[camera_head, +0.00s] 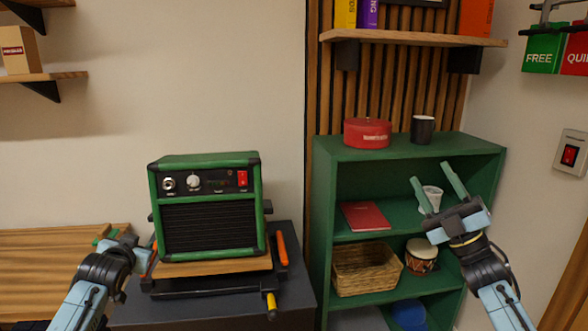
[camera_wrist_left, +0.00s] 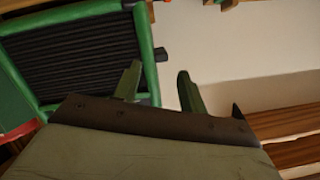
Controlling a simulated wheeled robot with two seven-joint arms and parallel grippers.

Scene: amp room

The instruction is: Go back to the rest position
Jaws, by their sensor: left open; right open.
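My left gripper (camera_head: 122,240) is beside the left side of the green amp (camera_head: 206,165). In the left wrist view my left gripper (camera_wrist_left: 156,78) has its two green fingers apart with nothing between them, and the amp's green frame and black grille (camera_wrist_left: 70,55) fill the upper left. My right gripper (camera_head: 431,175) is raised in front of the green shelf unit (camera_head: 335,183). Its fingers are spread and point up. A light cup (camera_head: 431,196) shows between them, apparently standing on the shelf behind; whether they touch it cannot be told.
The amp stands on a dark stand (camera_head: 300,285) with orange and yellow handled tools around it. The shelf unit holds a red tin (camera_head: 367,133), a dark mug (camera_head: 422,129), a red book (camera_head: 364,216), a basket (camera_head: 366,268) and a drum (camera_head: 420,254). A wall switch (camera_head: 570,154) is at right.

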